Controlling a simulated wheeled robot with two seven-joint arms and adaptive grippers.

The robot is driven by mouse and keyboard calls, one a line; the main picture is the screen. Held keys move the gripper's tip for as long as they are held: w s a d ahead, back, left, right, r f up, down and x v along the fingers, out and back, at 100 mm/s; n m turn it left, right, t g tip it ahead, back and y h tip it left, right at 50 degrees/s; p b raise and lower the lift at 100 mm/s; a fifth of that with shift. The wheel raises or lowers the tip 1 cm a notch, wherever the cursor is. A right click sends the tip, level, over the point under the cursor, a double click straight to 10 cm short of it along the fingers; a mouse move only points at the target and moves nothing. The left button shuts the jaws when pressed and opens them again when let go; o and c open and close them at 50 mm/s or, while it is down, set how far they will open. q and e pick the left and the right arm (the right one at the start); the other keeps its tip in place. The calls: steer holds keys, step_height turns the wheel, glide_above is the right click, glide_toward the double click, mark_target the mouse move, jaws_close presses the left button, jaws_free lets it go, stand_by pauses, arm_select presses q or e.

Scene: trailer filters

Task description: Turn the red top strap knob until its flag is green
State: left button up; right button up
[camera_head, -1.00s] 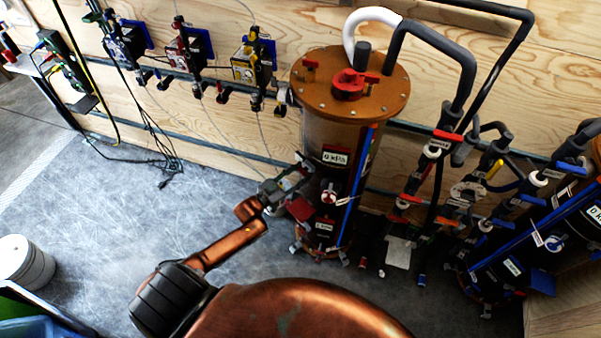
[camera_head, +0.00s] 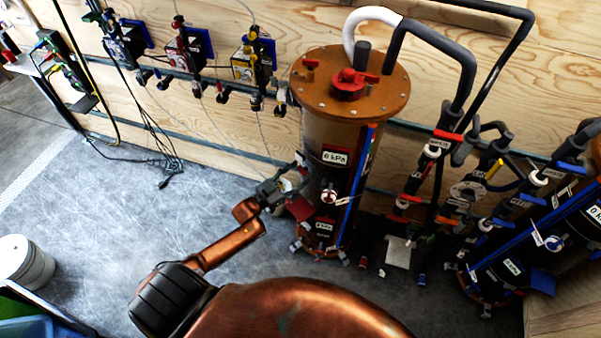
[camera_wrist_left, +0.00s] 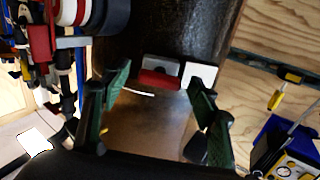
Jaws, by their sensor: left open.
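The brown filter tank (camera_head: 316,130) stands upright against the plywood wall. My left gripper (camera_head: 292,181) is at the tank's left side, at about mid-height. In the left wrist view its two green-padded fingers (camera_wrist_left: 158,88) are spread apart with nothing clamped between them. A red block (camera_wrist_left: 158,79), which looks like the strap knob, sits on the tank ahead, between the fingertips in the picture. A grey piece (camera_wrist_left: 161,66) is above it and a white tab (camera_wrist_left: 199,74) beside it. I see no green on the tab. My right gripper is out of view.
A red lid knob (camera_head: 349,84) and thick grey hoses (camera_head: 440,55) top the tank. Valves and pipes (camera_head: 440,190) crowd its right side. Small pump units (camera_head: 250,62) hang on the wall at left. The floor (camera_head: 120,230) at left is mostly clear.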

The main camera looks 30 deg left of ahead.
arm_select(q)
steer(key=v, duration=1.1)
steer(key=shift+a, duration=0.1)
steer(key=s+a+f+n+g+y, duration=0.1)
steer(key=s+f+g+y, duration=0.3)
steer(key=f, duration=0.7)
steer(key=s+a+f+n+g+h, duration=0.1)
steer(key=s+a+f, duration=0.1)
steer(key=s+f, duration=0.65)
steer(key=s+a+f+n+g+y, duration=0.1)
steer(key=s+f+g+y, duration=0.15)
steer(key=f, duration=1.15)
steer(key=s+d+f+g, duration=0.3)
steer(key=s+f, duration=0.3)
steer(key=s, duration=0.4)
steer(key=s+d+f+g, duration=0.3)
steer(key=s+d+f, duration=0.2)
steer(key=s, duration=0.6)
steer(key=s+d+f+g, duration=0.3)
steer(key=s+f, duration=0.4)
steer(key=s, duration=0.4)
steer(key=shift+d+f, duration=0.35)
steer(key=shift+d, duration=0.05)
